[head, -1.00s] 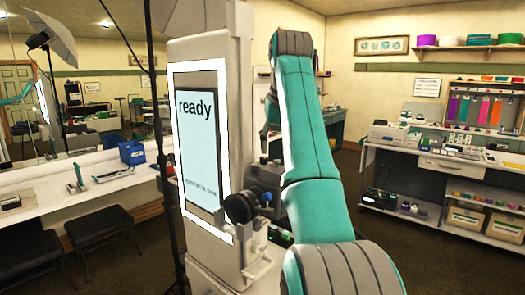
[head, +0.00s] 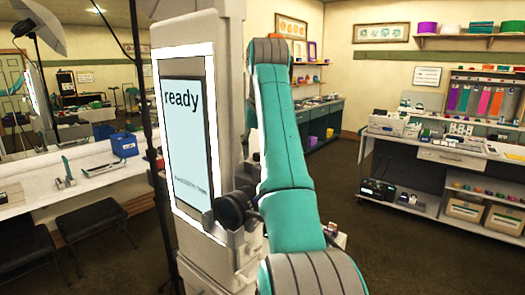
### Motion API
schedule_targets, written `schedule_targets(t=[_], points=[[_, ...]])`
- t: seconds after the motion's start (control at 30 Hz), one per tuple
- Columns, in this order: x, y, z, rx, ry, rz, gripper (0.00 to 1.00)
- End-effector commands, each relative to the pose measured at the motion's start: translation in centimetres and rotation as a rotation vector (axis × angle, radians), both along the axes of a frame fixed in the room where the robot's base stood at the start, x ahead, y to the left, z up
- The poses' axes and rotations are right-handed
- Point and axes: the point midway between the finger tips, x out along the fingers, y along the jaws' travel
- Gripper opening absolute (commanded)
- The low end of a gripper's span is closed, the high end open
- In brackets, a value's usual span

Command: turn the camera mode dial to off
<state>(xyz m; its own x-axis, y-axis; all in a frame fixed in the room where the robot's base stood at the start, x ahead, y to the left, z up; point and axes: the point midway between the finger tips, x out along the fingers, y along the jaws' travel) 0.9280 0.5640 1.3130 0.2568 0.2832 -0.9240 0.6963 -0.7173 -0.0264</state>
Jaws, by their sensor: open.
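A black camera (head: 232,207) with a round lens sits at the front of the white photo booth (head: 200,35), below and right of its lit screen. My arm covers the camera's right side, and the mode dial cannot be made out. The booth's screen (head: 187,140) reads "ready". My teal and grey arm rises in front of the booth's right edge. My gripper is hidden behind the arm, so its place relative to the dial does not show.
A white counter (head: 110,178) with a blue bin (head: 124,144) and black stools stands at left. A dark stand pole (head: 143,110) is close to the booth. A stocked shelf bench (head: 440,160) stands at right, with open floor before it.

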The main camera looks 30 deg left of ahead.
Motion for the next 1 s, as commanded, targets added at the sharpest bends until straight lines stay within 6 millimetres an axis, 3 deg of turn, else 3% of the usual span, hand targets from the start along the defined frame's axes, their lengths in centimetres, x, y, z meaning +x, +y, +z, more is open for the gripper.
schedule_targets(t=[0.2, 0.47, 0.67, 1.0], points=[[-0.02, 0.60, -1.15, 0.001, -0.001, 0.002, 0.51], [-0.01, 0.62, -1.21, 0.000, -0.001, 0.002, 0.51], [-0.01, 0.61, -1.19, 0.000, -0.001, 0.002, 0.01], [0.21, 0.41, -1.18, -0.001, 0.001, 0.113, 0.00]])
